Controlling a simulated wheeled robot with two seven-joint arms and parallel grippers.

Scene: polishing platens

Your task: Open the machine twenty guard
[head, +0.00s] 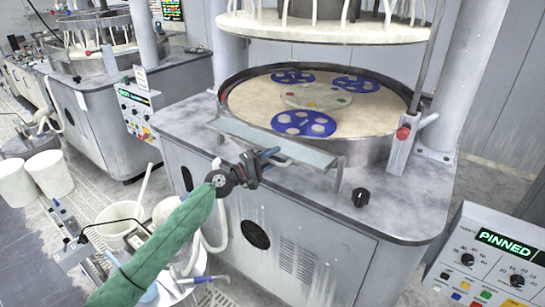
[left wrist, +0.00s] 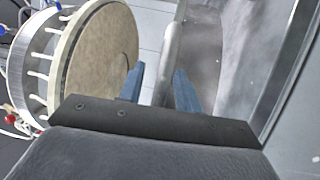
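A grey machine with a round platen stands in the middle of the head view. Its guard (head: 250,134) is a pale flat panel lying across the front rim of the platen. A thin grey handle bar (head: 312,162) runs along the guard's front, and it also shows in the left wrist view (left wrist: 172,52). My left gripper (head: 277,158) is at the guard's front, near the left part of the bar. In the left wrist view its two blue fingers (left wrist: 160,85) stand apart on either side of the bar, with a gap on the left side. My right gripper is out of view.
Blue carriers (head: 305,124) lie on the platen under a raised upper plate (head: 320,28). A black knob (head: 361,197) and a red-tipped lever (head: 403,133) are at the right. A control panel (head: 490,262) reads PINNED. White buckets (head: 44,170) stand left.

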